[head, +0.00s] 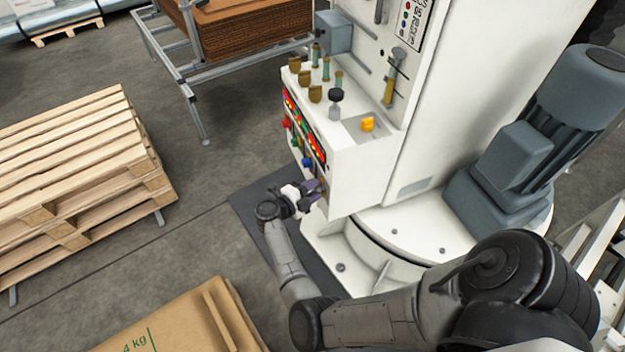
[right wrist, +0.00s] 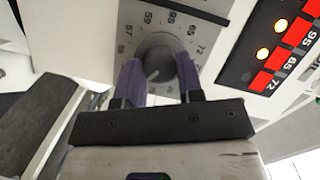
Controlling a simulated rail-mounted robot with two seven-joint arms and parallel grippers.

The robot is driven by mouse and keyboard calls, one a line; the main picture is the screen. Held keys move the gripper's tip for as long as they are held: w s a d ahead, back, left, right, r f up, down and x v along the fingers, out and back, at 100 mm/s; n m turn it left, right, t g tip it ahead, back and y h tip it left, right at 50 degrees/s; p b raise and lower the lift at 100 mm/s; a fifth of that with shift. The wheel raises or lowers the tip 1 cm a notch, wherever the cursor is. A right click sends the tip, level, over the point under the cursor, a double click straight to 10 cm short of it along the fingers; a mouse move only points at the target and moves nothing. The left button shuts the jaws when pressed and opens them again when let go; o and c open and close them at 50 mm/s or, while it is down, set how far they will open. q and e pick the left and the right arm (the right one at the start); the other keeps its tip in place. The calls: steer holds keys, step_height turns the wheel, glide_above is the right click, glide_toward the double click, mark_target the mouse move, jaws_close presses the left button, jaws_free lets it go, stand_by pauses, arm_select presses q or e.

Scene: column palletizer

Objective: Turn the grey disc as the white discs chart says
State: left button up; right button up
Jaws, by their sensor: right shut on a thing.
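The grey disc (right wrist: 160,58) is a round knob on a grey scale plate (right wrist: 190,22) in the right wrist view. Numbers ring the plate, among them 57, 59 and 65, and a light pointer mark shows low on the disc. My right gripper (right wrist: 160,82) has its two purple fingers shut on the disc, one on each side. In the head view my right gripper (head: 312,192) is at the lower front of the white control cabinet (head: 355,170) and hides the disc. A chart with coloured dots (head: 412,22) is on the machine column; its text is too small to read. My left gripper is out of view.
Red lit displays (right wrist: 285,55) sit beside the scale plate. Red, green and blue buttons (head: 306,162) line the cabinet front. Stacked pallets (head: 75,165) are at left, a cardboard box (head: 175,325) at the bottom.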

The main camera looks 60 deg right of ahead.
steer(key=n+y+p, duration=0.1)
steer(key=n+p, duration=0.1)
steer(key=p, duration=0.1)
steer(key=n+y+p, duration=0.1)
steer(key=n+p, duration=0.1)
steer(key=shift+w+r+n+g+p, duration=0.1)
steer(key=shift+r+n+g+p, duration=0.05)
steer(key=shift+n+g+p, duration=0.2)
stand_by(0.6)
steer(key=o, duration=0.9)
